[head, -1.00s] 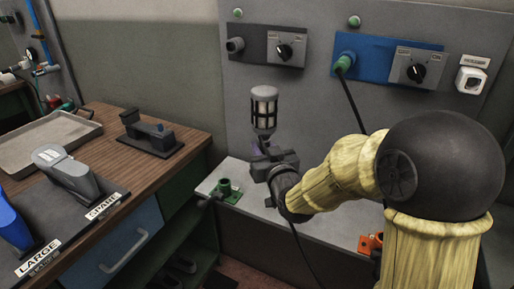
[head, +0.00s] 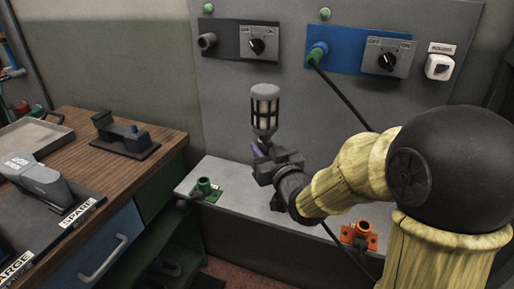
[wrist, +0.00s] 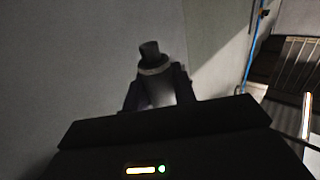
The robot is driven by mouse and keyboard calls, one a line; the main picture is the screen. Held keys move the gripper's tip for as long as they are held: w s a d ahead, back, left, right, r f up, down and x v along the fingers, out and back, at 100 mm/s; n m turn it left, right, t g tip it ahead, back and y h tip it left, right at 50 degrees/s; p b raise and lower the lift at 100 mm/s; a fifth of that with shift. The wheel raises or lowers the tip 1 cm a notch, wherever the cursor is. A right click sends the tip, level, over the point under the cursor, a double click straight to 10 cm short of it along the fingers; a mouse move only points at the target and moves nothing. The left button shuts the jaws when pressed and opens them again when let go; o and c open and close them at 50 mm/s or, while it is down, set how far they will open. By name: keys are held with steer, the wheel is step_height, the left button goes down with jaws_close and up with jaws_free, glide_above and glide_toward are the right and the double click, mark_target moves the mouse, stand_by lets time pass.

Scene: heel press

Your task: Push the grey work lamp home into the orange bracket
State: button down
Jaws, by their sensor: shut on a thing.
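The grey work lamp (head: 265,104) stands upright in my gripper (head: 268,150), its caged head above the jaws. My gripper is shut on its lower part, which the jaws partly hide. In the wrist view the lamp (wrist: 154,75) shows between the dark fingers (wrist: 158,95). The orange bracket (head: 360,236) sits on the grey ledge, to the right of and lower than the lamp, apart from it. My forearm passes above the bracket in the head view.
A green bracket (head: 205,189) sits on the left of the grey ledge (head: 250,205). A black cable runs from the green plug (head: 317,52) on the blue panel (head: 345,45) down behind my arm. A wooden bench (head: 85,165) with a tray (head: 35,137) stands at left.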

steer(key=s+d, duration=0.4)
steer(key=d, duration=0.9)
steer(key=s+d+p, duration=0.1)
steer(key=s+d, duration=0.3)
steer(key=d, duration=1)
steer(key=shift+s, duration=0.3)
stand_by(1.6)
steer(key=shift+a, duration=0.1)
steer(key=shift+f+b, duration=4.5)
steer(key=shift+f, duration=1)
